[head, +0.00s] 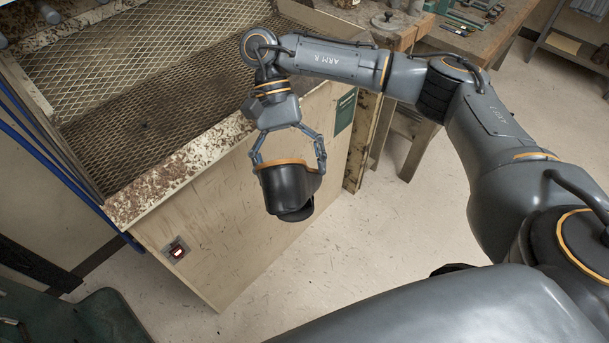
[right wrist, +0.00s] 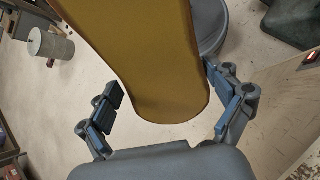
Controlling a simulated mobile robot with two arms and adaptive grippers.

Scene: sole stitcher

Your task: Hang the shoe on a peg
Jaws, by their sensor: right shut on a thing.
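A black shoe (head: 287,190) with a tan-orange edge at its top hangs in the air in the head view, in front of the pale cabinet. My right gripper (head: 289,162) is shut on it, one finger at each side. In the right wrist view, the shoe's tan sole (right wrist: 160,60) lies between the fingers of my right gripper (right wrist: 165,103). Several grey rounded ends, perhaps pegs (head: 48,13), show at the head view's upper left corner, well apart from the shoe. My left gripper is out of view.
A pale cabinet (head: 225,225) with a worn rim and mesh top (head: 150,110) stands beside the shoe. It bears a red-lit switch (head: 177,251). A workbench (head: 480,45) stands behind. A dark green object (head: 105,318) is at bottom left. Open floor (head: 400,230) lies to the right.

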